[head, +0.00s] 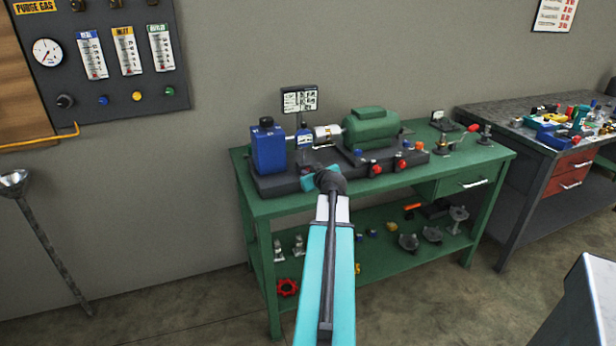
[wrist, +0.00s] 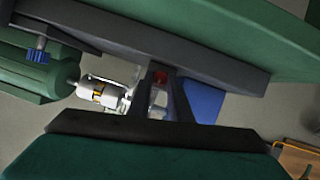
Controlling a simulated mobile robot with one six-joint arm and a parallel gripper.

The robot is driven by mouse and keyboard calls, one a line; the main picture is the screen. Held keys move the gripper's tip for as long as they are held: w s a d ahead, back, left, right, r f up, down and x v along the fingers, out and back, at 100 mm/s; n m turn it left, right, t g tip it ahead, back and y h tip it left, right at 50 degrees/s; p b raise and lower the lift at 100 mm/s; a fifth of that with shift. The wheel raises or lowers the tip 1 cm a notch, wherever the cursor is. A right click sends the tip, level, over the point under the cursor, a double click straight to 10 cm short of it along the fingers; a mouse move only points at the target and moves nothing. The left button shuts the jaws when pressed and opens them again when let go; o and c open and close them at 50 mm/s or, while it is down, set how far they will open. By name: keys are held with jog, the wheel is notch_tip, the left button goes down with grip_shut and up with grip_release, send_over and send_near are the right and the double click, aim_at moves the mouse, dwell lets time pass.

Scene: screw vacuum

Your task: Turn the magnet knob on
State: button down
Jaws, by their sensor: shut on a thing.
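In the wrist view, the two dark fingers of my gripper (wrist: 161,82) are shut on a small red knob (wrist: 160,76), at the side of a dark grey base (wrist: 215,65). Only a little of the knob shows between the fingertips. In the head view, the end of my arm is at the front left of the dark base (head: 275,184) on the green bench. I cannot tell the knob's turn angle.
A blue tank (head: 268,148) stands left of my gripper and a green motor (head: 372,130) behind it to the right. Two other red knobs (head: 376,169) (head: 398,164) sit along the base's front. A grey bench (head: 490,108) with clutter stands at right.

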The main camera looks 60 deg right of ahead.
jog(key=m+b, duration=0.1)
jog(key=b, duration=0.1)
jog(key=m+t+y+b, duration=0.1)
jog(key=b, duration=0.1)
jog(key=shift+s+d+f+m+y, duration=0.2)
jog(key=shift+d+m+y, duration=0.1)
jog(key=shift+d+m, duration=0.1)
jog(key=shift+m+t+y+b, duration=0.7)
jog(key=shift+m+b, duration=0.6)
jog(key=shift+b, duration=0.1)
jog(key=shift+r, duration=0.1)
jog(key=c, duration=1.7)
grip_release()
jog(key=shift+o, duration=0.4)
jog(key=shift+s+a, duration=0.15)
